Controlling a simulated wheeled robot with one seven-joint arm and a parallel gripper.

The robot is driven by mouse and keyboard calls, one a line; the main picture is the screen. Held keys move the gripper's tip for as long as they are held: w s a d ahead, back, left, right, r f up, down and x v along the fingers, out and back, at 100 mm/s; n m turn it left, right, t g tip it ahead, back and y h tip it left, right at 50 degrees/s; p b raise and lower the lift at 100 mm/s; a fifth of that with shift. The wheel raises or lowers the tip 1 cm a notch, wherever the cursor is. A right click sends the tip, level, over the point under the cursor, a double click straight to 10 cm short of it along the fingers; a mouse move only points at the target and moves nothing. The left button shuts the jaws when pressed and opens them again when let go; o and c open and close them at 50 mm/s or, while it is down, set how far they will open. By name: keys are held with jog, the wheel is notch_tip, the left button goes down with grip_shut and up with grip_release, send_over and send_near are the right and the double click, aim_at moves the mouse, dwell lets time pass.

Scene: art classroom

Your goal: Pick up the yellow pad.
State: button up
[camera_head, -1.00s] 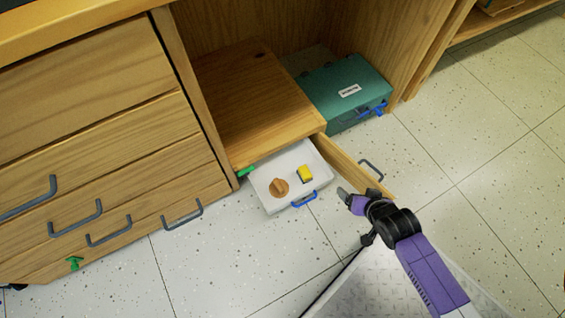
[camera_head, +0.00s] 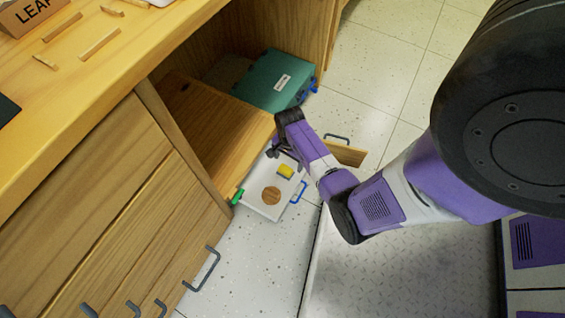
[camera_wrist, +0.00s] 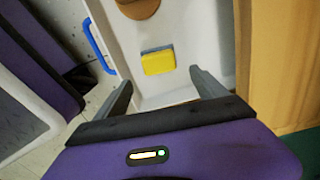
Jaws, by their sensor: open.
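The yellow pad (camera_head: 286,171) lies in a white tray-like drawer (camera_head: 256,201) low by the floor, beside a round brown wooden piece (camera_head: 271,195). In the wrist view the yellow pad (camera_wrist: 158,62) has a grey strip along its far edge and lies flat on the white bottom. My gripper (camera_head: 274,153) is over the inner end of the white drawer, close to the pad. In the wrist view my gripper (camera_wrist: 160,88) is open and empty, its two fingers spread wide, with the pad ahead and roughly between their lines. The pad is not touched.
A blue handle (camera_head: 299,191) is on the white drawer's outer side. A wooden panel with a handle (camera_head: 345,154) stands close at the right. The wooden box top (camera_head: 215,125) and a teal case (camera_head: 272,82) lie behind. Closed wooden drawers (camera_head: 110,220) are at left.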

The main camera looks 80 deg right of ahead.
aim_at(287, 166)
notch_tip(287, 166, down, 6)
jog(key=b, duration=0.4)
jog(key=shift+w+a+r, duration=0.1)
jog(key=shift+a+r, duration=0.05)
jog(key=shift+c, duration=0.2)
jog(key=c, duration=1.4)
